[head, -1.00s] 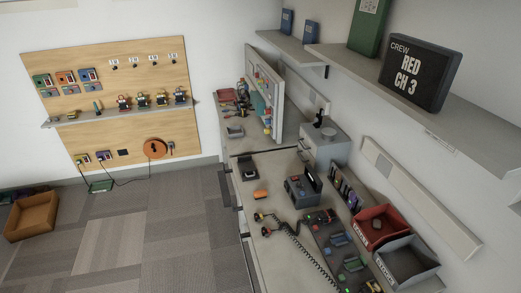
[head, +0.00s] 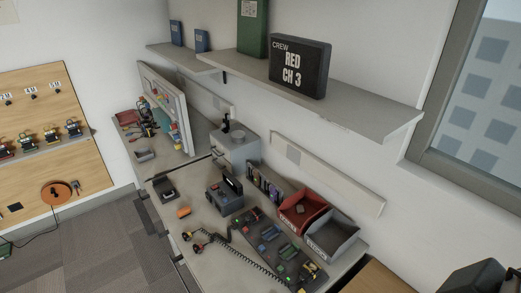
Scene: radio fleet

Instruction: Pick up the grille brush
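A small orange item (head: 183,212) lies on the near part of the long grey counter (head: 205,262), close to its front edge. It may be the grille brush, but it is too small to tell. No other thing is clearly a brush at this size. Neither of my grippers is in view.
A black charging strip with radios (head: 270,243), a red bin (head: 305,211) and a grey bin (head: 333,233) stand on the counter. A coiled cord (head: 245,262) crosses its front. A shelf (head: 365,118) hangs above. The floor (head: 95,255) at left is clear.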

